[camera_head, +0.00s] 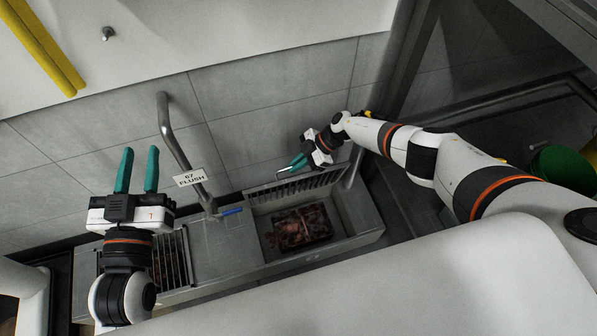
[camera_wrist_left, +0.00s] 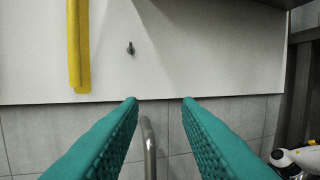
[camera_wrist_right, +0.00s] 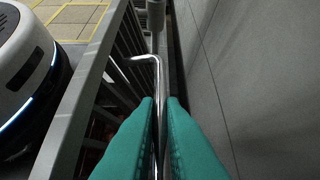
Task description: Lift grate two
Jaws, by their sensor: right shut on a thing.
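My right gripper (camera_head: 296,165) is shut on the thin metal handle of a barred grate (camera_head: 290,195). In the right wrist view the closed teal fingers (camera_wrist_right: 160,110) pinch the bent handle rod (camera_wrist_right: 143,58), with the dark bars of the grate (camera_wrist_right: 120,65) to their left. The grate stands tilted up along the wall side of an open pit, where a reddish-brown mass (camera_head: 299,228) lies. A second grate (camera_head: 172,262) lies flat at the left end, partly hidden by my left arm. My left gripper (camera_head: 137,172) is open and empty above the floor; its fingers (camera_wrist_left: 160,100) are apart.
The metal trough frame (camera_head: 225,262) runs along the tiled wall. A bent grey pipe (camera_head: 172,130) with a "67 FLUSH" tag (camera_head: 190,178) rises between the grates. A blue item (camera_head: 232,212) lies near its foot. A green container (camera_head: 562,172) stands at the right.

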